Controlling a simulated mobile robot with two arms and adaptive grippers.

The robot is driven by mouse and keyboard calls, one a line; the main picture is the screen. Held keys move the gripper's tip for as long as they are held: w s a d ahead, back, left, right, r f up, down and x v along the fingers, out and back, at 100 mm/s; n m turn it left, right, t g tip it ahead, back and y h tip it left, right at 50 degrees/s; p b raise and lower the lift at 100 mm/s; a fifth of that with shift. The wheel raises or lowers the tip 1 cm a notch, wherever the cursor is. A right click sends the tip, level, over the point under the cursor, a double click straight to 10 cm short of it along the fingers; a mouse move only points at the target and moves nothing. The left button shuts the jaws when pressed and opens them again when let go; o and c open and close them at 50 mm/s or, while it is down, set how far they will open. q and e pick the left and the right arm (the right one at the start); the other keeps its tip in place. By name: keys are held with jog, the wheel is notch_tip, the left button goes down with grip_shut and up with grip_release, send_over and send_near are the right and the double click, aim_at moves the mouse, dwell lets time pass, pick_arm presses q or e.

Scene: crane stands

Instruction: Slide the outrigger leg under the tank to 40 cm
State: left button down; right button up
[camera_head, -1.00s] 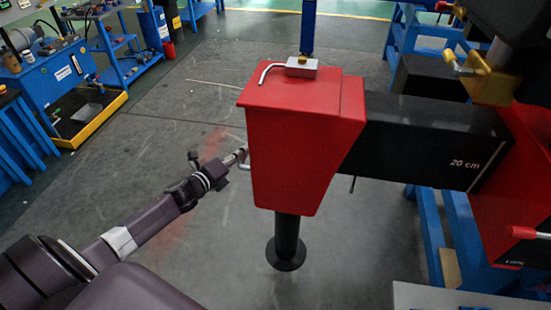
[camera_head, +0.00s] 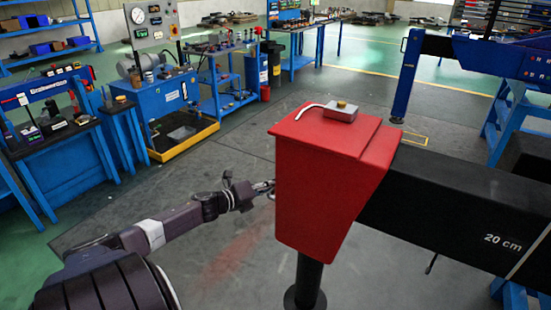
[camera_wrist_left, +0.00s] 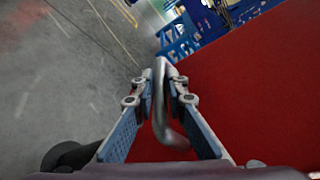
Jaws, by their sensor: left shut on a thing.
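The outrigger leg is a black beam (camera_head: 455,215) with a white line and the mark "20 cm" near the right edge of the head view. A red box (camera_head: 330,190) forms its left end, with a black support foot (camera_head: 304,285) below. My left gripper (camera_head: 264,187) is at the left face of the red box. In the left wrist view, its fingers (camera_wrist_left: 163,78) are shut on a bent metal handle (camera_wrist_left: 160,115) beside the red face. The tank is not recognisable in these frames. My right gripper is not in view.
A blue stand (camera_head: 407,75) rises behind the beam. Blue workbenches (camera_head: 165,95) and a yellow-edged tray (camera_head: 182,140) stand at the back left. The grey floor (camera_head: 235,150) left of the red box is clear.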

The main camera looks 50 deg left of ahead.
pick_arm(q)
jog(key=shift+s+d+f, duration=0.2)
jog(key=shift+d+f, duration=0.1)
jog(key=shift+f, duration=0.25)
jog(key=c, duration=2.3)
grip_release()
jog(key=shift+o, duration=1.4)
jog(key=shift+w+f, duration=0.1)
jog(key=shift+w, duration=0.15)
jog(key=shift+o, duration=0.4)
jog(key=shift+w, duration=0.2)
jog(key=shift+s+a+r, duration=0.1)
jog(key=shift+s+r, duration=0.05)
jog(key=shift+r, duration=0.1)
jog(key=v, duration=1.1)
jog(key=shift+s, duration=0.35)
